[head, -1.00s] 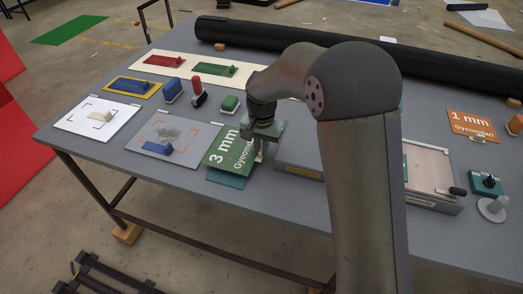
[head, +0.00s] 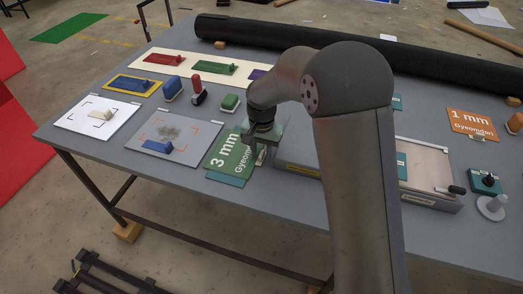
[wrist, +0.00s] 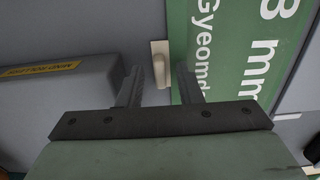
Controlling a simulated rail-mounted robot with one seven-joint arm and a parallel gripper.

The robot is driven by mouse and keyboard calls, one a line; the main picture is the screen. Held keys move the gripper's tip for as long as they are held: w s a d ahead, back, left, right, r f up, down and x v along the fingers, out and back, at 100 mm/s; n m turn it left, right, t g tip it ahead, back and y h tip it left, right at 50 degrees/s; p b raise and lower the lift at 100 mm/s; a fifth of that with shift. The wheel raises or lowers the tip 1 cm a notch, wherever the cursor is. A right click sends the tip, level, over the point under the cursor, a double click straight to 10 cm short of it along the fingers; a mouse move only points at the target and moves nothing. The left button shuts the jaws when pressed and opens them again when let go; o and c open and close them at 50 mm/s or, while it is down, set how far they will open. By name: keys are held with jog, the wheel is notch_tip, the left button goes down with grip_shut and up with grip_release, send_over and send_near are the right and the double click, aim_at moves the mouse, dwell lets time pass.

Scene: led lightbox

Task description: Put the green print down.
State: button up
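The green print (head: 226,152) with white "3 mm" lettering lies at the front of the grey table, over a teal piece (head: 225,180) that shows along its front edge. In the wrist view the print (wrist: 225,50) fills the upper right, with a beige tab (wrist: 159,62) at its left edge. My gripper (head: 257,158) is at the print's right side, pointing down. In the wrist view its two fingers (wrist: 159,78) are apart, one on each side of the tab, with gaps visible between them and the tab. The contact under the print is hidden.
A grey box with a yellow label (wrist: 45,70) stands close left of the fingers in the wrist view. A grey plate with a blue block (head: 157,147) lies left of the print. A long black tube (head: 300,40) lies along the back.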

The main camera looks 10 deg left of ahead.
notch_tip(320, 180, up, 12)
jog(key=f+b, duration=0.1)
jog(key=s+d+r+n, duration=0.1)
jog(key=s+d+r, duration=0.2)
jog(key=s+d, duration=1)
jog(key=s+d+f, duration=0.2)
jog(key=s+d, duration=0.2)
jog(key=s, duration=0.3)
jog(key=s+d+f+n, duration=0.1)
jog(key=s+d+f, duration=0.1)
jog(key=s+d, duration=0.3)
jog(key=shift+s+f+t, duration=0.2)
jog(key=shift+s+t, duration=0.1)
jog(key=shift+s, duration=0.65)
